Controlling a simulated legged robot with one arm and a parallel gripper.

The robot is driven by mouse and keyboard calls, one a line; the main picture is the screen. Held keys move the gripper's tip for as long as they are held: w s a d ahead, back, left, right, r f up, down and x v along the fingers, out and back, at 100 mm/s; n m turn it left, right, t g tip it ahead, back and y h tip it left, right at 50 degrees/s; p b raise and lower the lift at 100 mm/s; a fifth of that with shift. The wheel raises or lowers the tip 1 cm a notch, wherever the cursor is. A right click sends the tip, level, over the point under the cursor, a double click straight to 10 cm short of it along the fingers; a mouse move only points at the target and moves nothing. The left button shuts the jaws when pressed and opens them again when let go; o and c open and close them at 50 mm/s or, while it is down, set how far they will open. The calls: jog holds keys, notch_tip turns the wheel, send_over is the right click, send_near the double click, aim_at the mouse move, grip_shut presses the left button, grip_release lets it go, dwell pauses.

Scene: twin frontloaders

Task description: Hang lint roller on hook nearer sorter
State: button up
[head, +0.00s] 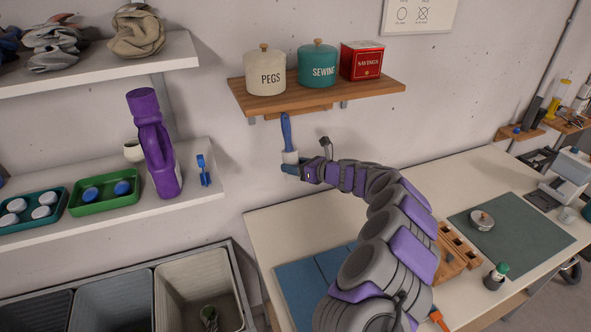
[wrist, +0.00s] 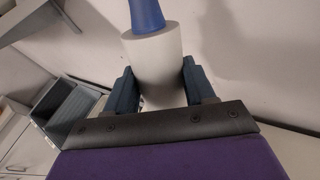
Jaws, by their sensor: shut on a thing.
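The lint roller has a blue handle (head: 286,132) and a white roll (head: 290,157). It is upright, handle up, just below the wooden shelf (head: 320,94) in the head view. My gripper (head: 290,168) is shut on the white roll, which shows between its two dark fingers (wrist: 160,85) in the wrist view. The handle's top end is close under the shelf's front; I cannot tell whether it touches anything. A small dark fitting (head: 325,146) is seen right of the roller by my wrist. The sorter bins (head: 199,291) stand at the lower left. I cannot make out the hooks clearly.
The shelf carries a cream PEGS tin (head: 265,73), a teal SEWING tin (head: 317,66) and a red SAVINGS box (head: 362,60). A purple bottle (head: 153,150) stands on the left shelf. The white worktop (head: 262,232) lies below, with a blue mat (head: 300,283).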

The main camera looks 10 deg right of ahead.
jog(key=shift+w+a+f+n+t+y+b, duration=0.2)
jog(key=shift+w+b, duration=0.35)
jog(key=shift+b, duration=0.9)
jog(key=shift+w+a+f+n+t+y+b, duration=0.15)
jog(key=shift+w+f+t+b, duration=0.35)
jog(key=shift+b, duration=0.9)
jog(key=shift+w+a+f+n+t+y+b, duration=0.1)
jog(key=shift+w+y+b, duration=0.15)
jog(key=shift+w+b, duration=0.8)
jog(key=shift+w+f+t+b, duration=0.1)
jog(key=shift+w+t+b, duration=0.3)
jog(key=shift+b, duration=1.1)
jog(key=shift+w+a+y, duration=0.1)
jog(key=shift+a+y, duration=0.05)
jog(key=shift+y, duration=0.15)
jog(key=shift+w, duration=0.1)
jog(key=shift+w+a+n+b, duration=0.15)
jog(key=shift+w+n+b, duration=0.1)
jog(key=shift+b, duration=0.15)
jog(key=shift+c, duration=0.5)
jog(key=o, duration=1.4)
